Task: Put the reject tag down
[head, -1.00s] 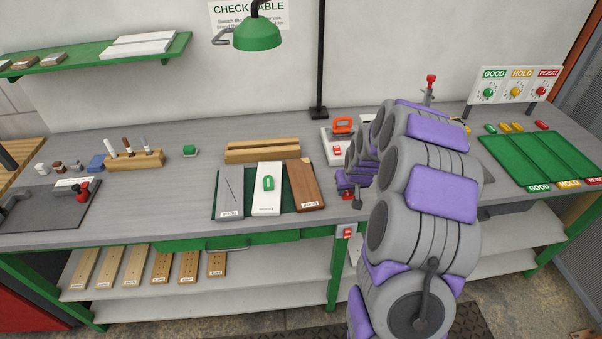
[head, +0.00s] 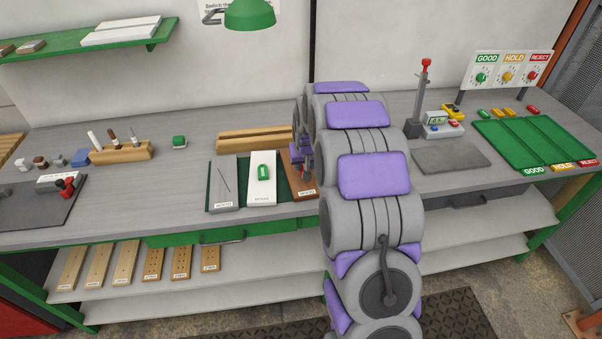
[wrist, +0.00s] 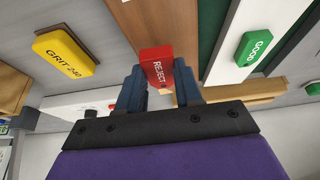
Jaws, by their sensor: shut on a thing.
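In the wrist view my gripper (wrist: 158,82) is shut on the red reject tag (wrist: 157,66), with a blue finger on either side. The tag's lettering faces the camera. The tag is over the brown wooden board (wrist: 150,22); I cannot tell whether it touches the wood. In the head view the brown board (head: 303,190) is the rightmost of three boards, and my arm hides part of it and most of the gripper. A green good tag (wrist: 255,47) lies on the white board (wrist: 228,50), also visible in the head view (head: 263,172).
A grey board (head: 223,185) lies left of the white one. A wooden rail (head: 255,142) runs behind the boards. A yellow grit block (wrist: 63,52) lies beside the brown board. A green tray (head: 540,145) with good, hold and reject lanes is at the far right.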

